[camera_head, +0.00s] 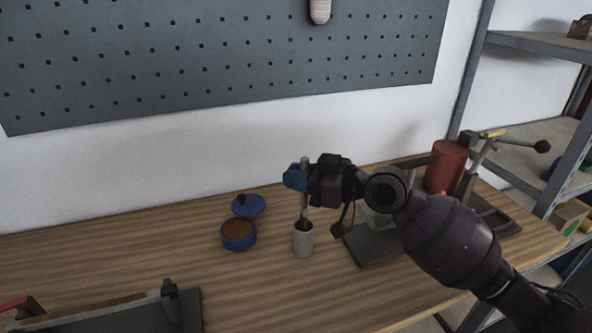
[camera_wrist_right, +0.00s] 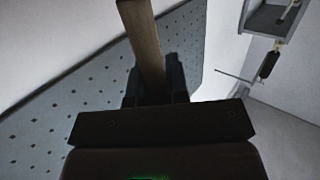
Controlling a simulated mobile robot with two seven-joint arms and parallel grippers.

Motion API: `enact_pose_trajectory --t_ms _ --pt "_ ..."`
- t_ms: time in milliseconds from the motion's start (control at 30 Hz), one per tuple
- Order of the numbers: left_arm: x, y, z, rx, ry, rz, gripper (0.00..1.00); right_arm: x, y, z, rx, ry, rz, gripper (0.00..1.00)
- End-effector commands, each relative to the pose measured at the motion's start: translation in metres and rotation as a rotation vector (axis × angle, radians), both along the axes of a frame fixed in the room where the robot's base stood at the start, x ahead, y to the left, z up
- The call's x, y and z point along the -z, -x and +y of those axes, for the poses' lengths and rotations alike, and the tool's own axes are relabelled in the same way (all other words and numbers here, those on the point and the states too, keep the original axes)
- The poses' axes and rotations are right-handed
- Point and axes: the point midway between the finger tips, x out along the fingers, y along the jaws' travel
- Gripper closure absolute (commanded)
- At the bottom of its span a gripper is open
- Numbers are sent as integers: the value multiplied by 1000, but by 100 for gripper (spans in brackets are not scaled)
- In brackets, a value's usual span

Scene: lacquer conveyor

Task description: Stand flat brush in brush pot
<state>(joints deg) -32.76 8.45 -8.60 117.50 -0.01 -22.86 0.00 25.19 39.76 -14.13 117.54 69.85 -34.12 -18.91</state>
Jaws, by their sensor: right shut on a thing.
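The flat brush (camera_head: 304,212) is upright, with its dark lower end at the mouth of the brush pot (camera_head: 303,242), a small pale cylinder on the bench. Whether the brush touches the pot's bottom is hidden. My right gripper (camera_head: 297,178) is shut on the brush's upper handle, above the pot. In the right wrist view, the wooden handle (camera_wrist_right: 144,40) stands between the dark fingers (camera_wrist_right: 158,85). My left gripper does not show.
A blue bowl with brown contents (camera_head: 238,236) and a blue lid (camera_head: 248,206) are left of the pot. A dark-based fixture (camera_head: 375,248) is right of it, with a red cylinder (camera_head: 446,165) behind. Another clamp fixture (camera_head: 130,310) is front left. A pegboard (camera_head: 220,60) hangs behind.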

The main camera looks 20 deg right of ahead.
Motion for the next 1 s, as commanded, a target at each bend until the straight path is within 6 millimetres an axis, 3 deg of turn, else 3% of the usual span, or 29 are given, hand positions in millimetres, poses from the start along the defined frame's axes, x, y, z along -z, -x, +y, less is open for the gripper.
enact_pose_trajectory --t_ms 600,1000 --pt "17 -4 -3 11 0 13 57 42 0 0 0 0 3 100" --pt "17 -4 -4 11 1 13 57 49 0 0 -1 1 -1 100"
